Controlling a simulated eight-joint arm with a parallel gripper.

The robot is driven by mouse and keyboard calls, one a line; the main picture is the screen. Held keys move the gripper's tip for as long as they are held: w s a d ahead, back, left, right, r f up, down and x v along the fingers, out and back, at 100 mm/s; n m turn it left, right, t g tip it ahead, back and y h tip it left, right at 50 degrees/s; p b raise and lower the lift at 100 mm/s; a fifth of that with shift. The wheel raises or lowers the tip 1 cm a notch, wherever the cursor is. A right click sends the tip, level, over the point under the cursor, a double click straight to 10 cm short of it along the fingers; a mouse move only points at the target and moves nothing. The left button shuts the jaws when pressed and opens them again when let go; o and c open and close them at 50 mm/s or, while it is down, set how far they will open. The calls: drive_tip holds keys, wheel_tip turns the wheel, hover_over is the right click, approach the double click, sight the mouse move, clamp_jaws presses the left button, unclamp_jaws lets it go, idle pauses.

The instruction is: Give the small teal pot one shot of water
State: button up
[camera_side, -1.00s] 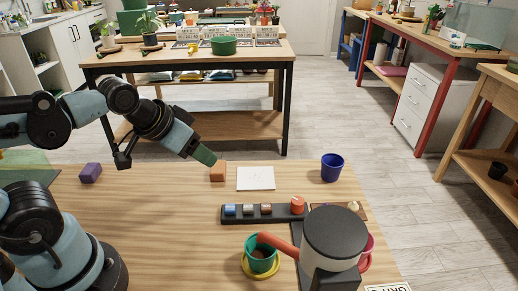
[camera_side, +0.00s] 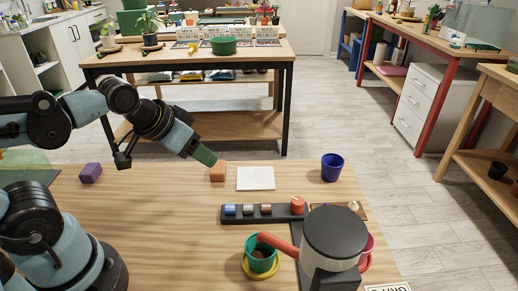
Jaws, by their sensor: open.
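The small teal pot (camera_side: 262,251) stands upright on a yellow saucer (camera_side: 246,270) at the table's front, with dark soil inside. A grey cylinder with a black lid (camera_side: 334,231) stands just right of it, and its orange-red spout (camera_side: 279,243) reaches over the pot's right rim. No water shows at the spout. A black strip (camera_side: 263,220) behind them carries several small coloured pieces and a round orange-red knob (camera_side: 298,203). My gripper (camera_side: 205,157), with a green tip, is open and empty above the table, well behind and left of the pot, close to an orange block.
The orange block (camera_side: 218,172), a purple block (camera_side: 91,172) and a white card (camera_side: 255,178) lie on the table. A blue pot (camera_side: 331,167) stands at the back right. The table's left middle is clear.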

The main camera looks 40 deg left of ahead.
drive_tip(key=shift+c, duration=0.5)
clamp_jaws()
idle(1.2)
